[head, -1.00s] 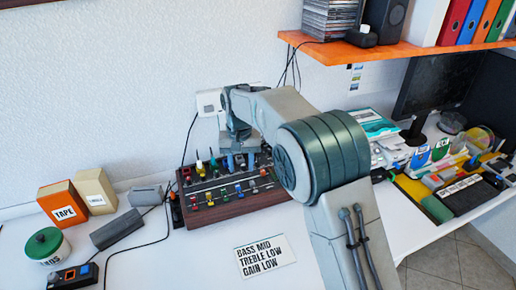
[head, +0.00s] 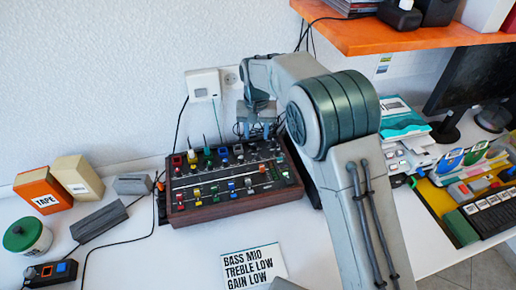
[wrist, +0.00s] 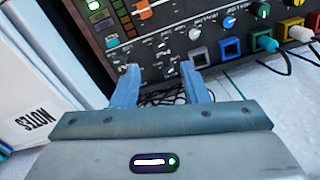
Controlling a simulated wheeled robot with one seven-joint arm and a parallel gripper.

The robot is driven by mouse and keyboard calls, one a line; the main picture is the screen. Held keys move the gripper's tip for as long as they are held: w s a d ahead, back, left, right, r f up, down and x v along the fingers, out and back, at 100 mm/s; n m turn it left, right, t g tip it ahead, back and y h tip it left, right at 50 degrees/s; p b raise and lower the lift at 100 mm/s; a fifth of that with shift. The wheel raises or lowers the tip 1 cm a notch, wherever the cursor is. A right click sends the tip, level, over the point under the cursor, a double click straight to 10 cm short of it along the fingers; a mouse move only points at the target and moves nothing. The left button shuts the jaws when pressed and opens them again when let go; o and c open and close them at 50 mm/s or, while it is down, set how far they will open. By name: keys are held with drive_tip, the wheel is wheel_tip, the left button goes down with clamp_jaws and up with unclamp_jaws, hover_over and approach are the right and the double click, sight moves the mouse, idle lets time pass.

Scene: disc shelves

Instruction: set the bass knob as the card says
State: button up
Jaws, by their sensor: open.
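The white card (head: 254,268) lies on the desk in front of the mixer and reads BASS MID, TREBLE LOW, GAIN LOW. The dark mixer with wooden sides (head: 178,219) carries rows of coloured sliders and small knobs; its panel (wrist: 150,55) also shows in the wrist view. My gripper (head: 258,135) is open at the mixer's back right, with nothing between its fingers. In the wrist view my gripper (wrist: 159,78) has its fingertips near the panel's edge, close to small white knobs. I cannot tell which knob is bass; the labels are too small to read.
Cables run behind the mixer. A tape box (head: 42,191), a green-lidded tub (head: 28,238) and grey blocks stand left. An orange shelf (head: 385,40) hangs above right. In the wrist view a white NOTES binder (wrist: 35,105) stands left.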

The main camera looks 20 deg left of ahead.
sight(257, 153)
wheel_tip(257, 153, down, 9)
drive_tip(key=shift+w+d+p, duration=0.1)
drive_tip(key=shift+p, duration=0.25)
clamp_jaws()
